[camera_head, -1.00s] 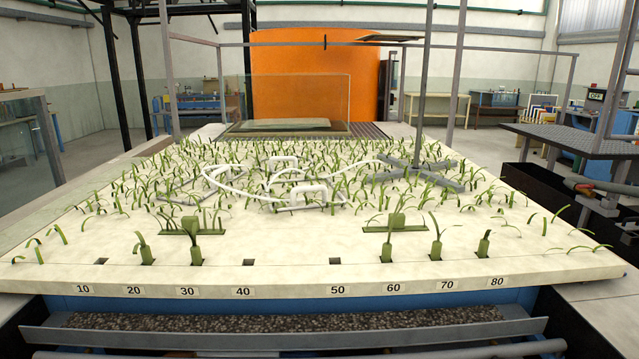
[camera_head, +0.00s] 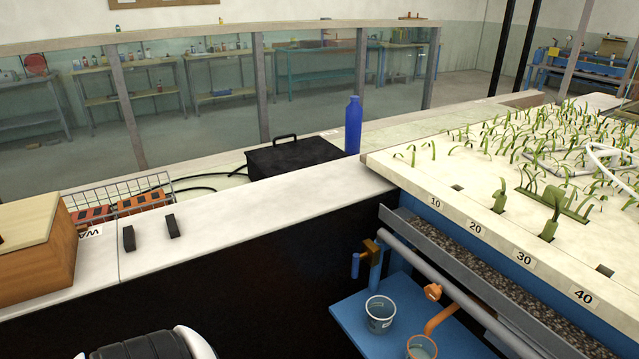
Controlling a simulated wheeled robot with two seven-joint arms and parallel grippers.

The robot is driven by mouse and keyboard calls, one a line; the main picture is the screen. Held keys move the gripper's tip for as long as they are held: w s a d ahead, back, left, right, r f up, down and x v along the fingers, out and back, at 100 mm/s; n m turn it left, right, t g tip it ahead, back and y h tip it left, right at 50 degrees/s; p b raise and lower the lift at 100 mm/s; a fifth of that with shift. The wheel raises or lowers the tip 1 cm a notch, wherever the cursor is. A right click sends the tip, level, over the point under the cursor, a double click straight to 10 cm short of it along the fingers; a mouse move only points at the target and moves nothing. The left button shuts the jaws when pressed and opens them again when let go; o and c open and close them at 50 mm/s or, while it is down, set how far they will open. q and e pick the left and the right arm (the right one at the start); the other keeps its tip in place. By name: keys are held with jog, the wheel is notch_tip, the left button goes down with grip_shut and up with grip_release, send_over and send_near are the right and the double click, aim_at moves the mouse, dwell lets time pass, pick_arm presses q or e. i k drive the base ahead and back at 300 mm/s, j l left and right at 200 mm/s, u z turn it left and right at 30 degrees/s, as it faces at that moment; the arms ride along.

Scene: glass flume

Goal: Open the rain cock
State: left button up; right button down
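No part is labelled as the rain cock, so I cannot tell which fitting it is. A brass-coloured fitting with a blue pipe (camera_head: 371,250) stands at the left end of the grey pipe under the bed's front edge. An orange fitting (camera_head: 433,292) sits lower on that pipe, with an orange spout (camera_head: 440,320) bending down over a cup (camera_head: 422,348). Neither gripper is in view. A black and white part at the bottom left is probably my own arm.
A white ledge (camera_head: 230,225) runs along the left, with two small black pieces (camera_head: 172,226), a wooden box (camera_head: 35,255), a wire basket (camera_head: 120,195), a black case (camera_head: 293,157) and a blue bottle (camera_head: 353,126). A grey bucket (camera_head: 380,314) stands on a blue shelf (camera_head: 350,335). The planted bed (camera_head: 480,190) fills the right.

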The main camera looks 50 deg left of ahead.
aim_at(357, 258)
jog(key=u, duration=1.4)
